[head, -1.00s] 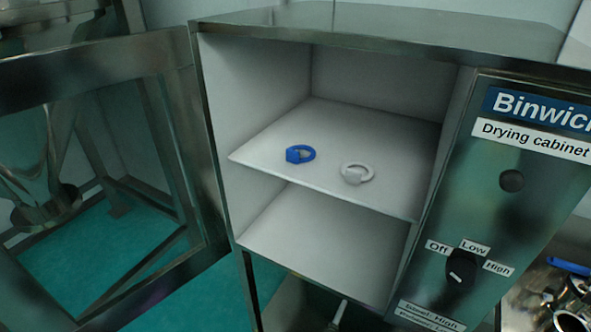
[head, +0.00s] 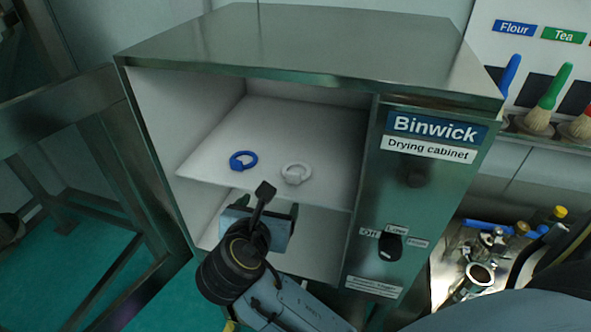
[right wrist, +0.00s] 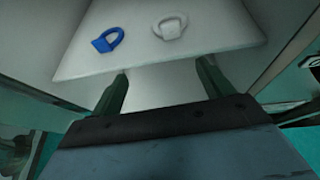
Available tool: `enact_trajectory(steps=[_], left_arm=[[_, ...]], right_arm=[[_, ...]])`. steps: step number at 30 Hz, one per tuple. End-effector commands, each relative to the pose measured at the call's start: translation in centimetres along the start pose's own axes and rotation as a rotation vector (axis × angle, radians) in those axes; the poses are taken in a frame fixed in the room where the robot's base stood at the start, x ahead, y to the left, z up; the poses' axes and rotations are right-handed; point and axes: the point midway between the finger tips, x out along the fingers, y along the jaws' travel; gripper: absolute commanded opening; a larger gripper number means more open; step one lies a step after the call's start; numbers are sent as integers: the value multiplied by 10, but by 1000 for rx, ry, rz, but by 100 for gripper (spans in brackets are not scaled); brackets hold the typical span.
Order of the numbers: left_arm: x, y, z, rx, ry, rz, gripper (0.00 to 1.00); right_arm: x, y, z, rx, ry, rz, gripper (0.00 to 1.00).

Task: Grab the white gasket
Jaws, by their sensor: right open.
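The white gasket (head: 296,173) is a ring with a thick tab, lying on the upper shelf (head: 330,142) of the open drying cabinet. It also shows in the right wrist view (right wrist: 170,28), ahead of the fingers. A blue gasket (head: 243,160) lies to its left on the same shelf, also seen in the right wrist view (right wrist: 107,40). My right gripper (head: 262,208) is open and empty, in front of the shelf's front edge and short of both rings. In the right wrist view its two fingers (right wrist: 163,78) stand wide apart. My left gripper is out of view.
The cabinet door (head: 85,110) stands open at the left. The cabinet's control panel (head: 410,190) is to the right of the opening. Brushes (head: 540,115) hang at the far right, above metal parts (head: 478,275). The shelf around the rings is clear.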

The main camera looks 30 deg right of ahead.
Motion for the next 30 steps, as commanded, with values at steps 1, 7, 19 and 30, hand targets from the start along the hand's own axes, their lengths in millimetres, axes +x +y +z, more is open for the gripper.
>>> enact_trajectory(steps=[1, 7, 19, 30], left_arm=[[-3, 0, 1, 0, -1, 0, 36], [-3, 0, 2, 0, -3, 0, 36], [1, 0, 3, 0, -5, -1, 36], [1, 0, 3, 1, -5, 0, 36]], right_arm=[[-8, -4, 15, -9, -14, -13, 80], [-2, -13, 29, -39, -30, -40, 80], [62, -16, 30, -37, -28, -38, 80], [104, -25, 28, -37, -28, -39, 80]])
